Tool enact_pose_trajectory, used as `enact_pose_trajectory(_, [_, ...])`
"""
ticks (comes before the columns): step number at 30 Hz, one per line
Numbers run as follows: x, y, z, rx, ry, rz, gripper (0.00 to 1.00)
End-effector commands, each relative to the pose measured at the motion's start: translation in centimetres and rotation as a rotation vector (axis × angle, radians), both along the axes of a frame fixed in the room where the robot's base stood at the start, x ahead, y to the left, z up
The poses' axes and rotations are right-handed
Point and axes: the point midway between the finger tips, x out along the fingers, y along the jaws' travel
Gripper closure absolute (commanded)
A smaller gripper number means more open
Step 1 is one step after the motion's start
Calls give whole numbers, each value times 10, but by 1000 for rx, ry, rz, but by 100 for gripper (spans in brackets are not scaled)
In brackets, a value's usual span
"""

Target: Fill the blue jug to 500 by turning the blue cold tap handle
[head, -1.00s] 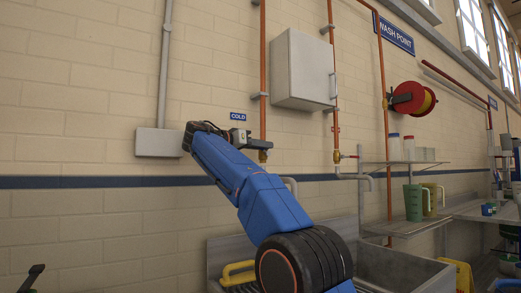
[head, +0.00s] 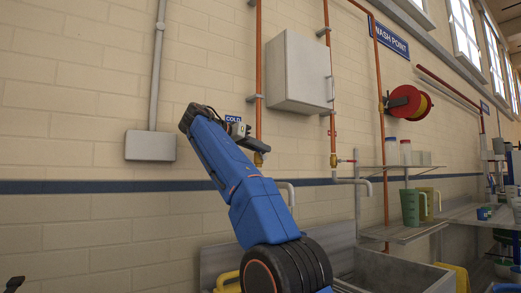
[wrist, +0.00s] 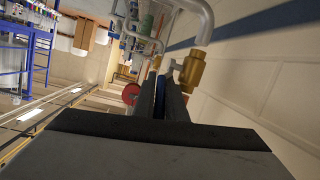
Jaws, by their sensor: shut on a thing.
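My gripper (head: 247,137) is at the cold tap, just under the blue COLD sign (head: 232,118) on the brick wall. In the wrist view my gripper (wrist: 160,82) has its dark fingers close together on the blue cold tap handle (wrist: 159,104), of which only a thin strip shows. The cold tap's brass body (wrist: 193,70) is beside the fingers, with a grey pipe curving from it. In the head view the cold tap (head: 261,158) is brass at the foot of a copper pipe, and my arm partly hides it. I cannot make out the blue jug in either view.
A steel sink (head: 385,272) is below the taps. A second tap with a red handle (head: 346,161) is to the right. A green jug (head: 411,207) and a yellowish jug (head: 431,203) stand on a shelf. A grey cabinet (head: 297,75) and a red hose reel (head: 407,102) are on the wall.

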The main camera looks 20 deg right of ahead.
Motion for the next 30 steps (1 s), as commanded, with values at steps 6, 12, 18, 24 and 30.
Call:
enact_pose_trajectory(6, [0, 0, 1, -2, -1, 0, 86])
enact_pose_trajectory(12, [0, 0, 0, -2, -1, 0, 81])
enact_pose_trajectory(18, [-1, 3, 1, -2, -1, 0, 81])
enact_pose_trajectory(24, [-9, 26, 3, -1, 0, 3, 81])
enact_pose_trajectory(30, [-24, 63, 3, -1, 0, 3, 81])
